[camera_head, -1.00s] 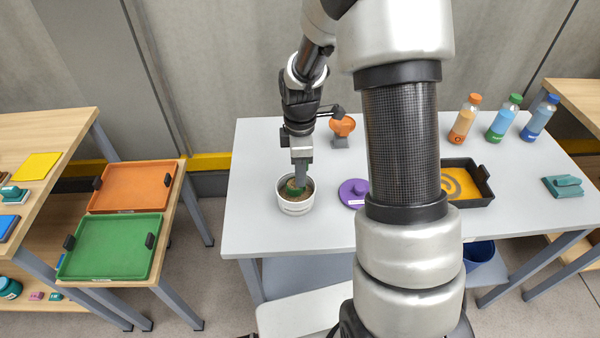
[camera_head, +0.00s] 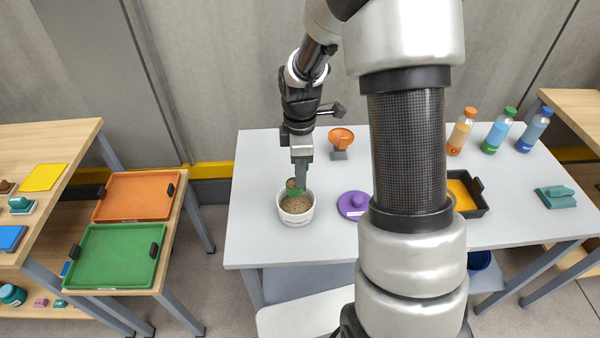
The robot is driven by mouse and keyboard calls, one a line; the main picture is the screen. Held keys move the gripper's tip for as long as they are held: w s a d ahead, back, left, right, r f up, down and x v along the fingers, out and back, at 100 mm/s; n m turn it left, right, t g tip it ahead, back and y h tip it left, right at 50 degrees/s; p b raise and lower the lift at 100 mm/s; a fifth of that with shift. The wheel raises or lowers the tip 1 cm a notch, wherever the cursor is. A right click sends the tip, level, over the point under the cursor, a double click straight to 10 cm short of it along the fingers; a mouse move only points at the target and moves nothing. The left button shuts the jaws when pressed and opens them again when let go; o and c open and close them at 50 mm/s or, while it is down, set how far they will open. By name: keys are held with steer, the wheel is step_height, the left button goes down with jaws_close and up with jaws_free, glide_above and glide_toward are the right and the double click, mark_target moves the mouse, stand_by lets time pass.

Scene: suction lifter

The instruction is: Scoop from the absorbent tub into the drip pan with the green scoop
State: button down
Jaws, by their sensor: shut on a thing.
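My gripper (camera_head: 303,176) is shut on the green scoop (camera_head: 294,188), whose handle is mostly hidden by the fingers. The scoop's bowl is at the back rim of the white absorbent tub (camera_head: 296,218) and holds some brown granules. The tub stands on the grey table and has brown granular absorbent (camera_head: 296,205) inside. The drip pan (camera_head: 480,211), black with a yellow inside, is to the right on the table. My arm hides its left part.
A purple lid (camera_head: 353,205) lies between tub and pan, partly behind my arm. An orange funnel (camera_head: 341,139) on a stand is behind. Several bottles (camera_head: 498,131) stand at the back right, with a teal object (camera_head: 555,197) in front. The table (camera_head: 255,180) left of the tub is clear.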

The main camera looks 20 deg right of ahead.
steer(key=shift+r, duration=0.25)
steer(key=shift+r+p, duration=0.95)
steer(key=shift+r, duration=2.05)
